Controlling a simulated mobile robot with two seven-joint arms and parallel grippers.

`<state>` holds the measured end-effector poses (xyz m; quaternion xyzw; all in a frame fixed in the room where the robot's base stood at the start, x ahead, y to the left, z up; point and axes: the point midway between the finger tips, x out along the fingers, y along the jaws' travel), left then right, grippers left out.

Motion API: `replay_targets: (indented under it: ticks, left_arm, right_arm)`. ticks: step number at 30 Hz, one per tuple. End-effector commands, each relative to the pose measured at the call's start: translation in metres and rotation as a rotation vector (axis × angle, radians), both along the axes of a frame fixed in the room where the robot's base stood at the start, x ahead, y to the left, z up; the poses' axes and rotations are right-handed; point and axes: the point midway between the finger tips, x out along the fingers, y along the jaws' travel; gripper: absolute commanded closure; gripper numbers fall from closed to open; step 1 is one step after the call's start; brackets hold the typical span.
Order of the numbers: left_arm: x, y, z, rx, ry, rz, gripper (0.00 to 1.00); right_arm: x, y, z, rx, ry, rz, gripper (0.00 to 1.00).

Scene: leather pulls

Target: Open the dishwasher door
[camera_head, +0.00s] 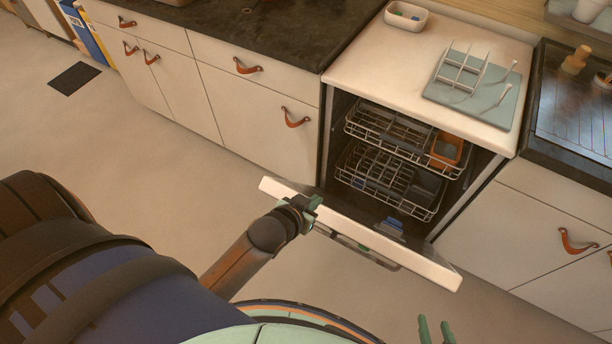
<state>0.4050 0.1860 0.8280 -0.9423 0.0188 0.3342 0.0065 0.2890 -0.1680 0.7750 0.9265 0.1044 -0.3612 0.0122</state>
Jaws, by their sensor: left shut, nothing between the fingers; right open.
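The dishwasher (404,160) stands under a white top, its front open. Its door (425,268) is swung down and outward, well away from the cavity, and I see its upper edge and part of the inner face; its exact angle is hard to tell. A bar handle (345,243) runs along the door's outer side. My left gripper (313,207) is shut and empty at the door's upper edge, left of its middle; whether it touches is unclear. My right gripper (435,328) is open and empty at the bottom of the view, apart from the door.
Two wire racks (390,180) sit inside the cavity, with an orange container (446,150) in the upper one. Drawers with leather pulls (296,117) flank the dishwasher. A drying rack (462,72) and white tub (406,16) stand on top. Open floor (130,140) lies at left.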

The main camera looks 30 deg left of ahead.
Motion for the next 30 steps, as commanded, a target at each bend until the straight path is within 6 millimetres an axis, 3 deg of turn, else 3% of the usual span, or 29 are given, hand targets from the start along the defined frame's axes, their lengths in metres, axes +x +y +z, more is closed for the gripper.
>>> replay_targets:
  ticks: [8,26,30]
  left_arm:
    - [0.013,0.0,-0.005,0.001,-0.003,0.007,1.0]
    - [0.084,-0.002,-0.062,0.001,-0.002,0.006,1.0]
    - [0.06,-0.001,-0.073,-0.001,0.001,0.007,1.0]
  right_arm:
    - [-0.002,0.0,0.0,0.001,0.003,0.0,0.5]
    - [-0.003,0.0,-0.005,0.0,0.008,0.0,0.5]
    - [-0.003,0.0,0.0,0.0,0.007,0.0,0.5]
